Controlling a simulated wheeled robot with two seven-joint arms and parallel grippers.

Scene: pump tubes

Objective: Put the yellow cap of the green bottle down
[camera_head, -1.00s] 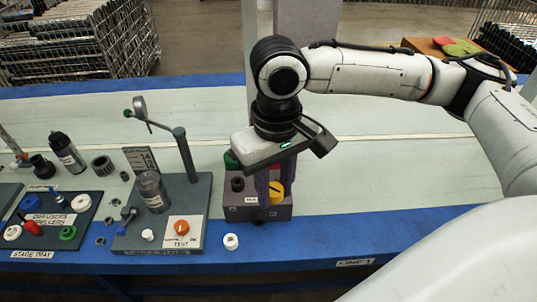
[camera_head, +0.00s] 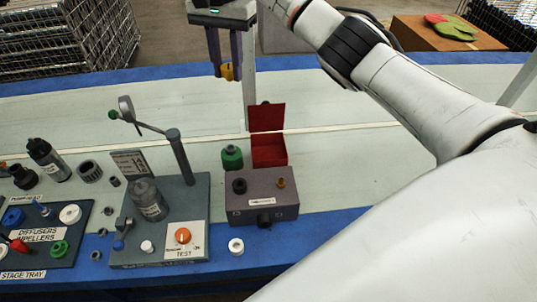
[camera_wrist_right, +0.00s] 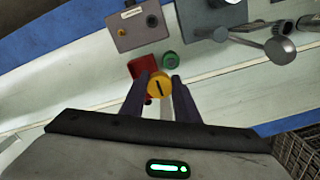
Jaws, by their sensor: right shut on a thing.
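My right gripper (camera_head: 229,68) is shut on the yellow cap (camera_head: 227,72) and holds it high above the far part of the bench. In the right wrist view the yellow cap (camera_wrist_right: 159,85) sits between the two fingers. The green bottle (camera_head: 232,157) stands on the bench behind the grey box, without a cap on it; it also shows in the right wrist view (camera_wrist_right: 170,60). My left gripper is not in view.
An open red box (camera_head: 268,150) stands right of the green bottle. The grey box (camera_head: 262,200) is in front. The test stand (camera_head: 165,225) and stage tray (camera_head: 45,250) are to the left. The bench right of the red box is clear, partly behind my arm.

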